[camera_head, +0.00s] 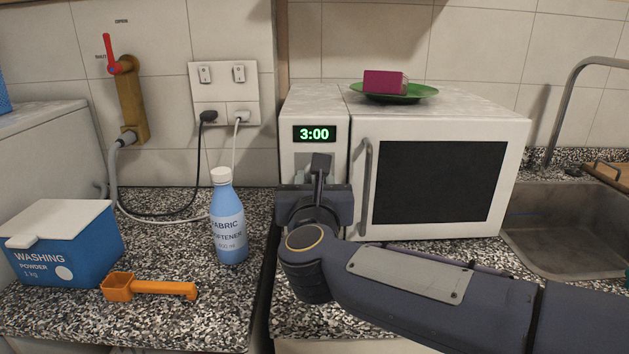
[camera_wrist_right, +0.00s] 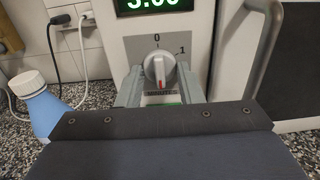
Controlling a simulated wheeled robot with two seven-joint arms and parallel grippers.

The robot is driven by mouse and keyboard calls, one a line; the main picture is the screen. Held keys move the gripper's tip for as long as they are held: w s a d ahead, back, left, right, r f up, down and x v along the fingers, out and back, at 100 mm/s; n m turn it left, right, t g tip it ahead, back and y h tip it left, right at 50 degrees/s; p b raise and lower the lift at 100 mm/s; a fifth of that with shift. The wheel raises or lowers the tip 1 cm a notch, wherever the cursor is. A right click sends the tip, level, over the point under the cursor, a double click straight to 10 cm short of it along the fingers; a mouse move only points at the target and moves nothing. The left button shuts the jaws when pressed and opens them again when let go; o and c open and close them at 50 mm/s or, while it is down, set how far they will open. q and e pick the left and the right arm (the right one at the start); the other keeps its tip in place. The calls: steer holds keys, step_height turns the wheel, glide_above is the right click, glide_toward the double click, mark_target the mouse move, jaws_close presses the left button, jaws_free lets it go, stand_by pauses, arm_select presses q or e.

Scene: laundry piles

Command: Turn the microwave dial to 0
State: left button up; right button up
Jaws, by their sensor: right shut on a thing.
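The white microwave (camera_head: 420,228) stands on the right counter, its door shut. Its green display (camera_head: 314,134) reads 3:00. The round grey dial (camera_wrist_right: 158,66) is below the display, with a raised grip and a red mark on its lower edge. Above it are a "0" (camera_wrist_right: 156,38) and, to the right, a "1" (camera_wrist_right: 182,50). My right gripper (camera_wrist_right: 160,88) is shut on the dial, one finger on each side of it. In the head view the same gripper (camera_head: 319,170) hides the dial. My left gripper is not in view.
A green plate (camera_head: 420,94) with a dark pink block (camera_head: 383,82) is on the microwave. The door handle (camera_head: 364,185) stands close to my right gripper. A fabric softener bottle (camera_head: 228,222), orange scoop (camera_head: 150,288) and washing powder box (camera_head: 75,250) are left. A sink (camera_head: 560,235) is right.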

steer(key=shift+n, duration=0.4)
steer(key=shift+r+n+p, duration=0.15)
steer(key=shift+n+p, duration=8.85)
steer(key=shift+n, duration=8.5)
steer(key=o, duration=1)
steer(key=shift+c, duration=0.2)
